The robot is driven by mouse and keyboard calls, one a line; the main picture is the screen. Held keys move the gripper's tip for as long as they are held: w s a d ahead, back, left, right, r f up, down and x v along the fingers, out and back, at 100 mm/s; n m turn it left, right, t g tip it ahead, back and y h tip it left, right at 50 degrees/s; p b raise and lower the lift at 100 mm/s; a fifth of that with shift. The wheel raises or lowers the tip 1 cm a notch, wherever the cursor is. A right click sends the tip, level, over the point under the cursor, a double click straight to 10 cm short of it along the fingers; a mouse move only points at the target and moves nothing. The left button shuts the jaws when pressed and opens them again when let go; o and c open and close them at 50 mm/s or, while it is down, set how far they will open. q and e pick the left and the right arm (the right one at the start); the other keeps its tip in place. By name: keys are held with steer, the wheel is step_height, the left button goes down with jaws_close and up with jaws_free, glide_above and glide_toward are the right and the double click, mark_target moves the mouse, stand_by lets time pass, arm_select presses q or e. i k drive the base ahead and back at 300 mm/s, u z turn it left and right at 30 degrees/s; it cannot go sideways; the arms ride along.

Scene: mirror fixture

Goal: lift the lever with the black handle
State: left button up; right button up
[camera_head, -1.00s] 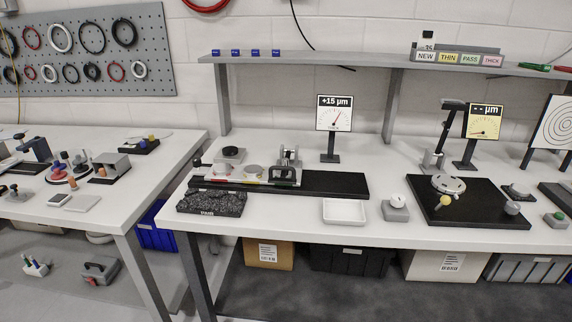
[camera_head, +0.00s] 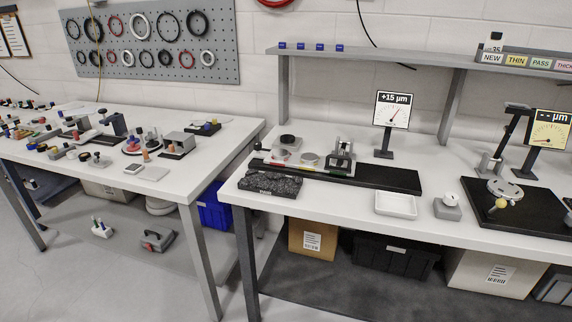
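A fixture on a long black base (camera_head: 390,178) stands on the right-hand workbench, with a grey clamp-like block (camera_head: 341,155) and round pale pieces on it. A small black knob or handle (camera_head: 257,147) shows at its left end; it is too small to tell whether it sits on a lever. On another black plate (camera_head: 530,222) at the right, a round metal disc (camera_head: 505,189) has a short arm with a yellow ball (camera_head: 501,204). Neither of my grippers shows in the head view.
A dark granite block (camera_head: 270,184), a white tray (camera_head: 396,204) and a grey block with a white knob (camera_head: 448,206) stand along the front edge. A dial sign reading +15 µm (camera_head: 393,110) stands behind.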

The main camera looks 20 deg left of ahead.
mark_target(342, 151)
steer(key=z, duration=0.8)
steer(key=k, duration=0.15)
steer(key=u, duration=1.8)
steer(key=i, duration=0.75)
steer(key=z, duration=0.4)
